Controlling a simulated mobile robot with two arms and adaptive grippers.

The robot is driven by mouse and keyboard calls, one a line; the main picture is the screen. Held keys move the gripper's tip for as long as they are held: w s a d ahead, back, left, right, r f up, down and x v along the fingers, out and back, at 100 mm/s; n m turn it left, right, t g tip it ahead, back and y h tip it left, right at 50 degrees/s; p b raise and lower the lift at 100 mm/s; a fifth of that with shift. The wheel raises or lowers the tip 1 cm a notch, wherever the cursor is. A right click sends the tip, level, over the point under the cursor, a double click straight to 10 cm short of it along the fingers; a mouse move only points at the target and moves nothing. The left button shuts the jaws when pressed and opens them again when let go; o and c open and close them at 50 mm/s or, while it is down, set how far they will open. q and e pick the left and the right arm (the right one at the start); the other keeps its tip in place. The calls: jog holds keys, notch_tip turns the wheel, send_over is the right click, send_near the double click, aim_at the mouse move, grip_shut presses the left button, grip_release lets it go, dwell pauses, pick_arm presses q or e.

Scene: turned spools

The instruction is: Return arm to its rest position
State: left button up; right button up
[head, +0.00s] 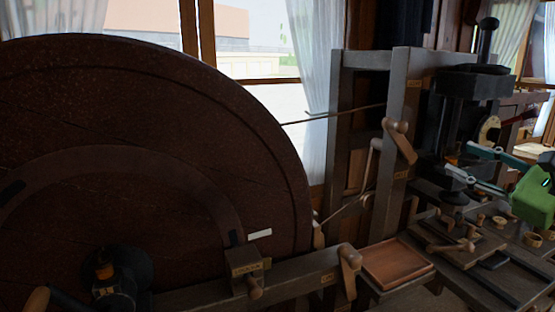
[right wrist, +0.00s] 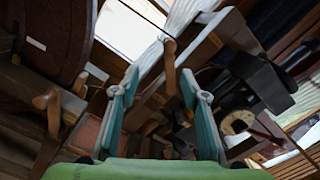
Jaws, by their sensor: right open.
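My right gripper (head: 458,160) comes in from the right edge, with a green body and teal fingers. It hangs in front of the dark lathe-like machine (head: 470,85), above the right-hand bench. Its fingers are spread and nothing is between them. In the right wrist view the same gripper (right wrist: 159,85) shows two teal fingers apart, with wooden frame parts beyond. I cannot tell how far they are from the frame. My left gripper is not in view.
A huge dark wheel (head: 150,130) fills the left. A wooden frame (head: 400,130) with a crank handle (head: 400,142) stands mid-right. A shallow wooden tray (head: 397,262) sits low in the middle. Several small turned wooden pieces (head: 499,222) lie on the right bench.

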jog(key=w+a+f+m+t+h, duration=0.2)
jog(key=a+f+m, duration=0.6)
jog(key=f+m, duration=0.5)
jog(key=s+a+f+m+g+h, duration=0.1)
jog(key=s+f+m+h, duration=0.15)
jog(key=f+m, duration=0.55)
jog(key=s+a+f+m+g+h, duration=0.1)
jog(key=s+f+m+g+h, duration=0.1)
jog(key=f+m+h, duration=0.4)
jog(key=s+a+f+m+g+y, duration=0.15)
jog(key=s+f+m+g, duration=0.45)
jog(key=s+f+m, duration=0.65)
jog(key=s+a+f+m+g+y, duration=0.1)
jog(key=s+a+f+m+g, duration=0.25)
jog(key=s+f, duration=0.4)
jog(key=s+a+f+m+g+y, duration=0.1)
jog(key=s+a+f+m+g, duration=0.25)
jog(key=s, duration=0.75)
notch_tip(320, 180, down, 28)
jog(key=s, duration=0.3)
jog(key=s+d+f+n+g, duration=0.1)
jog(key=s+d+f+g, duration=0.1)
jog(key=s+f, duration=1.3)
jog(key=shift+s+d+h, duration=0.3)
jog(key=shift+s, duration=0.5)
